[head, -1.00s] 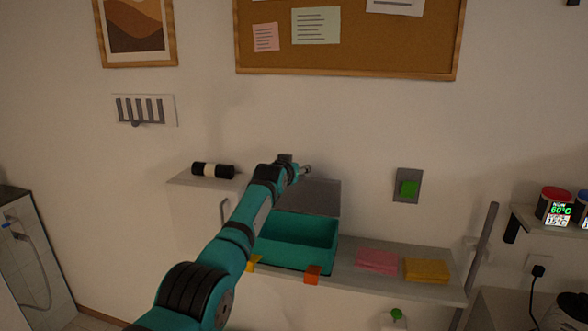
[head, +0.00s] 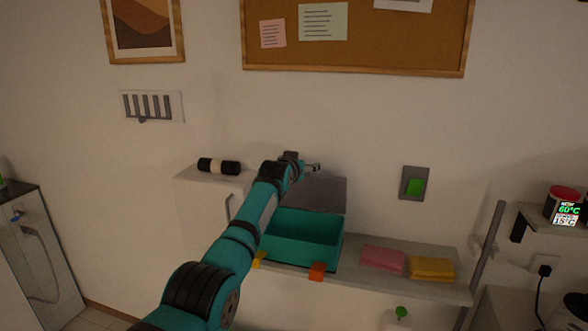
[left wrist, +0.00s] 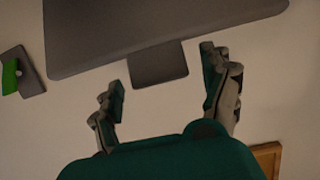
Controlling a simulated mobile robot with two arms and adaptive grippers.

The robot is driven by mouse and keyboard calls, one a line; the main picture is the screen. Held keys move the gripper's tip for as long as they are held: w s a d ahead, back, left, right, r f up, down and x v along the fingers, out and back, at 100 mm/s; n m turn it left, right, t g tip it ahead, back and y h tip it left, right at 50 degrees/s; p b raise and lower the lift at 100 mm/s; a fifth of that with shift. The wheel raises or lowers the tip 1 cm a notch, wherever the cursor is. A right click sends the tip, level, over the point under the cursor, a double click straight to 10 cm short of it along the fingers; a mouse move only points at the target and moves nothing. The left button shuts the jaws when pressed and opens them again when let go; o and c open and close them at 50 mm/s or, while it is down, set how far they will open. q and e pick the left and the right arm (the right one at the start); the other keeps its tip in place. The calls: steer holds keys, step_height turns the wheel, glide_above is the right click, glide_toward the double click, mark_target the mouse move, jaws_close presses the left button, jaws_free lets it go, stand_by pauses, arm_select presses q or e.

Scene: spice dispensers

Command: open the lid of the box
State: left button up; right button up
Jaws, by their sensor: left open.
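The teal box (head: 305,245) sits on a narrow shelf, and its inside is visible. Its grey lid (head: 325,193) is raised and stands up behind the box near the wall. My left gripper (head: 315,168) is at the lid's upper edge, with my arm covering the lid's left part. In the left wrist view the lid (left wrist: 150,35) spans the top, and its tab lies between the two spread fingers of my left gripper (left wrist: 163,82). The gripper is open; I see a gap on both sides of the tab. My right gripper is not in view.
The shelf (head: 355,277) also holds a pink cloth (head: 382,259) and a yellow cloth (head: 431,268) right of the box. A white cabinet (head: 205,205) with a black-and-white roll (head: 219,166) stands at left.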

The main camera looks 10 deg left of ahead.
arm_select(q)
steer(key=v, duration=1.1)
steer(key=shift+s, duration=0.4)
